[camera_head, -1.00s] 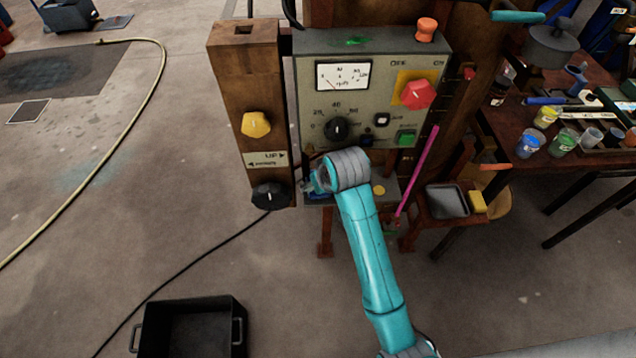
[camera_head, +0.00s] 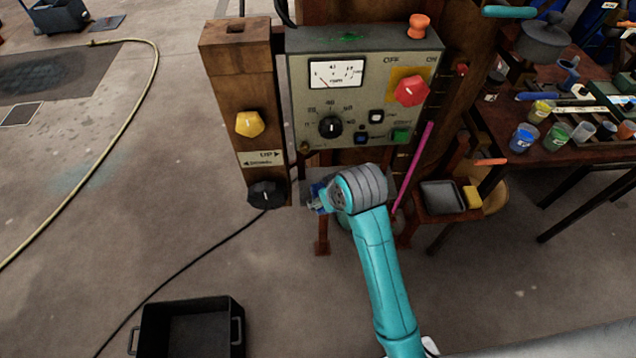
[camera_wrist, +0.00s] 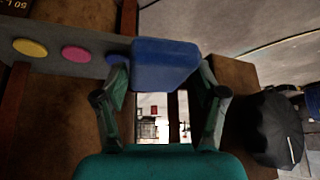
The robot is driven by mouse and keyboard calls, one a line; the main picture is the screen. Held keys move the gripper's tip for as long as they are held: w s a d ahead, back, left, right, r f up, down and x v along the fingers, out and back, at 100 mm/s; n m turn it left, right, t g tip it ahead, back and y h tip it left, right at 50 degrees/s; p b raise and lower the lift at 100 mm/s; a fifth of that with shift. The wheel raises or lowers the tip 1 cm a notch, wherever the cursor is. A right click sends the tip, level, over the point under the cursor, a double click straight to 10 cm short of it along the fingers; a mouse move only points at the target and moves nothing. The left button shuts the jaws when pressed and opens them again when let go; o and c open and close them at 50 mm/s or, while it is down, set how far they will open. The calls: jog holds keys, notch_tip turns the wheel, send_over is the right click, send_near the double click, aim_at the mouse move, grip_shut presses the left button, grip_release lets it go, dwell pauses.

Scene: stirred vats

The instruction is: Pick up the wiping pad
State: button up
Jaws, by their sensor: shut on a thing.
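The wiping pad, a blue rounded block (camera_wrist: 166,64), is held between the fingertips of my gripper (camera_wrist: 163,88) in the wrist view. The fingers press on it from both sides. In the head view my gripper (camera_head: 318,201) is just below the control panel, by the black knob, and a bit of blue shows at its fingers. My own arm hides most of the pad and part of the small shelf there. I cannot tell for sure how far the pad is off the shelf.
A grey shelf (camera_wrist: 70,60) carries yellow and pink discs beside the pad. The control panel (camera_head: 364,95) stands right above my arm. A black knob (camera_head: 266,195) is close on the left. A black bin (camera_head: 190,328) stands on the floor, and a stool at right holds a tray and yellow block.

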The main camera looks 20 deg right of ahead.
jog(key=s, duration=0.7)
jog(key=s+d, duration=0.1)
jog(key=s, duration=0.3)
jog(key=shift+s, duration=0.3)
jog(key=shift+m, duration=0.4)
jog(key=x, duration=2.4)
jog(key=shift+w+a+r, duration=0.3)
jog(key=shift+w, duration=0.05)
jog(key=shift+r, duration=0.1)
jog(key=shift+c, duration=0.2)
